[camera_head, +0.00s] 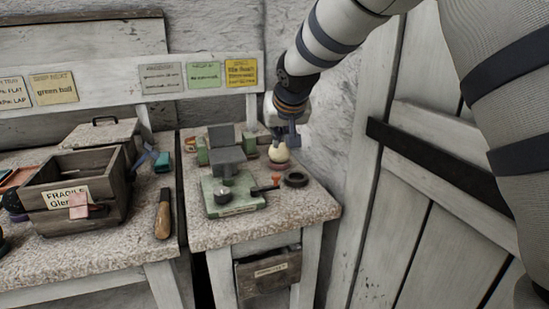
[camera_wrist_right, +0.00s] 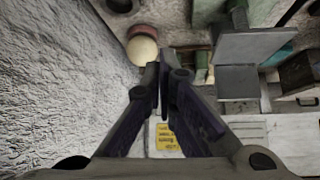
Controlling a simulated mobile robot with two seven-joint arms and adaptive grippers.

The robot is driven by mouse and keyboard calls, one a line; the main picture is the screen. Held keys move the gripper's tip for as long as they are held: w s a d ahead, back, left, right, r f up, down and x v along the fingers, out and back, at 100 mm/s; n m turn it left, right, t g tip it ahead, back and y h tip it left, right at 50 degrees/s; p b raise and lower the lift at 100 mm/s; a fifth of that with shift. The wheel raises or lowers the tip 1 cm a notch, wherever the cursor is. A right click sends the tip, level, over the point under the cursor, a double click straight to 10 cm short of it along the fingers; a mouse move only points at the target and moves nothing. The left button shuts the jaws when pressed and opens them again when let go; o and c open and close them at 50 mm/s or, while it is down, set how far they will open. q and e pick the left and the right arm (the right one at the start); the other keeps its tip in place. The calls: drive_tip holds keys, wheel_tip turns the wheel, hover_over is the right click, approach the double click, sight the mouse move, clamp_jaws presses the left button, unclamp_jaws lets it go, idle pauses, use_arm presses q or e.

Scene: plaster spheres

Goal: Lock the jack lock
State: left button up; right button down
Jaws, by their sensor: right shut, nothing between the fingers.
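A device with a pale green base (camera_head: 235,198) and grey plates (camera_head: 228,160) stands on the right-hand stone-topped table. A dark handle (camera_head: 265,189) sticks out to its right. I cannot make out which part is the jack lock. My right gripper (camera_head: 287,143) is shut and empty, pointing down just above a cream ball (camera_head: 278,154) on a reddish ring. In the right wrist view the closed fingers (camera_wrist_right: 165,75) show beside the cream ball (camera_wrist_right: 142,51), with a grey plate (camera_wrist_right: 240,47) to the right. Whether they touch the ball is unclear. My left gripper is not in view.
A black ring (camera_head: 296,180) and a small orange piece (camera_head: 276,179) lie near the device. A wooden crate (camera_head: 50,213) and a wooden-handled tool (camera_head: 163,215) are on the left table. A wall stands close behind, and a plank door (camera_head: 420,235) is at the right.

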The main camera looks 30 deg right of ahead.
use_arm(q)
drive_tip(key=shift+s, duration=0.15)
use_arm(e)
drive_tip(key=shift+s, duration=0.1)
drive_tip(key=b+x, duration=0.2)
drive_tip(key=x, duration=0.8)
drive_tip(key=shift+s+f, duration=0.1)
drive_tip(key=shift+f, duration=0.2)
drive_tip(key=s, duration=0.1)
drive_tip(key=s+a+p, duration=0.1)
drive_tip(key=s, duration=0.1)
drive_tip(key=shift+s+a, duration=0.2)
drive_tip(key=shift+a, duration=0.05)
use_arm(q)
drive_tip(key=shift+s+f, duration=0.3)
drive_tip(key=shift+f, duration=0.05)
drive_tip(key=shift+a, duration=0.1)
use_arm(e)
drive_tip(key=shift+f, duration=0.1)
